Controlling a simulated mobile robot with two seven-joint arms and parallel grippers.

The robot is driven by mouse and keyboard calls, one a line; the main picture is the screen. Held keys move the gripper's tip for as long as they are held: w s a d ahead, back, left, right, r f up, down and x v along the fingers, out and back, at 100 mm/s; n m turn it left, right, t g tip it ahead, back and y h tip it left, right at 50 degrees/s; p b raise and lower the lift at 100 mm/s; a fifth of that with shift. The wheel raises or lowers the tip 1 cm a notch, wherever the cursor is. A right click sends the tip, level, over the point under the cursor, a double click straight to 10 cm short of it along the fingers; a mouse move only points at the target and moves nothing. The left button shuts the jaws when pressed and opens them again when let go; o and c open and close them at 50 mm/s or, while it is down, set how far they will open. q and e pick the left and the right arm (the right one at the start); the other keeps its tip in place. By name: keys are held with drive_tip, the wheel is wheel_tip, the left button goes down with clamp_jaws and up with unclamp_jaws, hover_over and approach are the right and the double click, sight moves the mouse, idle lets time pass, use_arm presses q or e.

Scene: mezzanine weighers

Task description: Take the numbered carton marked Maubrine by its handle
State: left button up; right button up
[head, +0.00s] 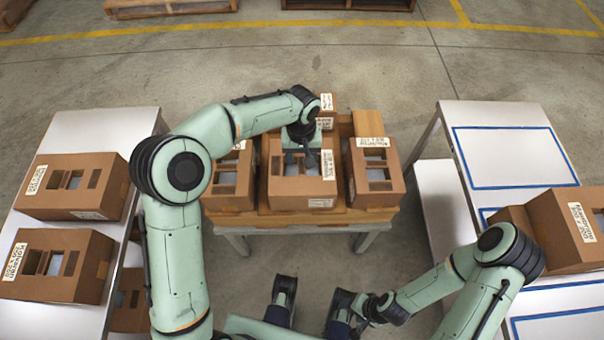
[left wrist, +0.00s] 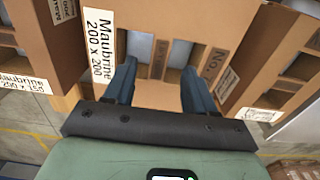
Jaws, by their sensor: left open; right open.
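The carton marked Maubrine (head: 290,197) is a brown box in the middle of the pallet stack. Contact cannot be told. My right gripper (head: 347,318) is open and empty, low at the front, away from the cartons.
Cartons stand on the left table (head: 140,120). The right table (head: 510,150) has blue-outlined free areas and cartons (head: 560,232).

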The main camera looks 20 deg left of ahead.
sight(302, 165)
use_arm(q)
wheel_tip(302, 165, down, 6)
drive_tip(key=shift+w+r+b, duration=0.1)
drive_tip(key=shift+w+b, duration=0.05)
drive_tip(key=shift+b, duration=0.2)
clamp_jaws()
drive_tip(key=shift+r, duration=0.1)
idle(1.3)
